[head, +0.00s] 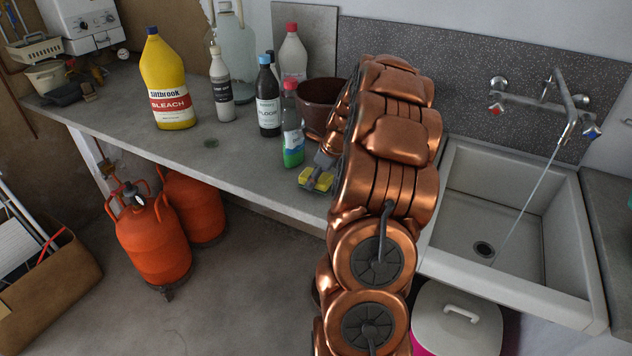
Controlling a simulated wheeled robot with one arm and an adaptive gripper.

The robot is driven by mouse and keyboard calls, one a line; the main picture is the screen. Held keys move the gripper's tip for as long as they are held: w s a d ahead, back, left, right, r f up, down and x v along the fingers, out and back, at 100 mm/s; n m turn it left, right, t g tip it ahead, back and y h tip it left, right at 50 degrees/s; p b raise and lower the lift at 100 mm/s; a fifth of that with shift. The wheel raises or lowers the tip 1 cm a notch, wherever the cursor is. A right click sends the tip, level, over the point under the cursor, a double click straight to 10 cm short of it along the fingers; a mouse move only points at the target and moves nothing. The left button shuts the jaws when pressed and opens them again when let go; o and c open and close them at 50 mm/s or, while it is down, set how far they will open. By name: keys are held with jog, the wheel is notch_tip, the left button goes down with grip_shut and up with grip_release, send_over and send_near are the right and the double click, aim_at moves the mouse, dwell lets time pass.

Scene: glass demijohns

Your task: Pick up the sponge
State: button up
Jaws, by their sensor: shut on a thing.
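The yellow sponge (324,182) is at the front edge of the grey counter, beside the bottle with green liquid. My gripper (316,178) comes down over it from the upper right and is shut on it. A grey finger crosses the middle of the sponge, so yellow shows on both sides. I cannot tell whether the sponge touches the counter or is slightly above it. My copper-coloured arm hides much of the area to the right.
A clear bottle with green liquid (291,128), a dark bottle (268,100) and a brown bowl (318,98) stand close behind. A yellow bleach bottle (165,82) is further left. The sink (463,212) with running tap is right.

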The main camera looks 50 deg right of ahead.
aim_at(321, 179)
notch_tip(321, 179, up, 3)
jog(key=shift+r+b, duration=0.15)
jog(key=shift+b, duration=0.55)
jog(key=shift+s+a+b, duration=0.15)
jog(key=shift+s, duration=0.4)
jog(key=shift+s+a+b, duration=0.15)
jog(key=shift+s, duration=0.4)
jog(key=s+a+b, duration=0.1)
jog(key=s, duration=0.3)
jog(key=s+a+r+b, duration=0.1)
jog(key=s, duration=0.3)
jog(key=s+a+b, duration=0.1)
jog(key=s, duration=0.4)
jog(key=shift+s+a+r+b, duration=0.1)
jog(key=shift+a+r+b, duration=0.1)
jog(key=shift+a+b, duration=0.15)
